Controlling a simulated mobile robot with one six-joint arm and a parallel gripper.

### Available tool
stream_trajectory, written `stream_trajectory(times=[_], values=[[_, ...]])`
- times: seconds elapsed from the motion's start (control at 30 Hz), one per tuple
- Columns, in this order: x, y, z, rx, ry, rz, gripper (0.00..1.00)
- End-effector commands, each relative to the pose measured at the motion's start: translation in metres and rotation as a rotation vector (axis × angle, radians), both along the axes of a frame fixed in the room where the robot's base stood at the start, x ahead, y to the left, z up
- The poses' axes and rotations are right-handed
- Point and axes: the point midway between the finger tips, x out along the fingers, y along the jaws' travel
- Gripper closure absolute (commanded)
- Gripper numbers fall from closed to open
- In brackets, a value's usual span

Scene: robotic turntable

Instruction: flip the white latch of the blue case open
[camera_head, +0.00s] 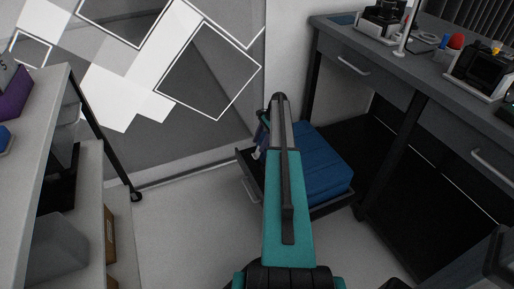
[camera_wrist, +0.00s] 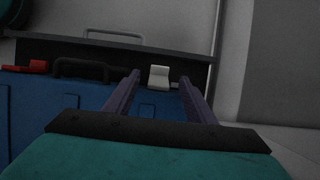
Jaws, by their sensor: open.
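The blue case (camera_head: 313,166) lies in a dark open tray or drawer low on the floor beside the desk. In the wrist view the blue case (camera_wrist: 40,107) fills the lower left and middle, with a dark handle (camera_wrist: 82,68) and a red latch (camera_wrist: 38,67) on its far side. The white latch (camera_wrist: 159,76) stands at the case's far edge, to the right of the handle. My gripper (camera_wrist: 160,82) is open, with one finger left and one right of the white latch in the picture. I cannot tell whether either finger touches it.
A grey desk (camera_head: 345,35) with several devices stands at the right. A shelf unit (camera_head: 48,110) stands at the left. A metal handle (camera_wrist: 114,35) shows on the tray's front. Floor (camera_head: 180,225) between shelf and tray is clear.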

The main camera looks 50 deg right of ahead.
Motion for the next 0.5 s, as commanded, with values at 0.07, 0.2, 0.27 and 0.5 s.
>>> stream_trajectory(times=[0.07,0.2,0.27,0.5], values=[[-0.002,-0.005,0.015,-0.001,0.000,0.000,0.50],[-0.005,-0.014,0.035,-0.001,0.000,0.000,0.50],[-0.007,-0.017,0.044,0.000,-0.001,0.000,0.50],[-0.010,-0.025,0.063,0.000,0.000,0.000,0.50]])
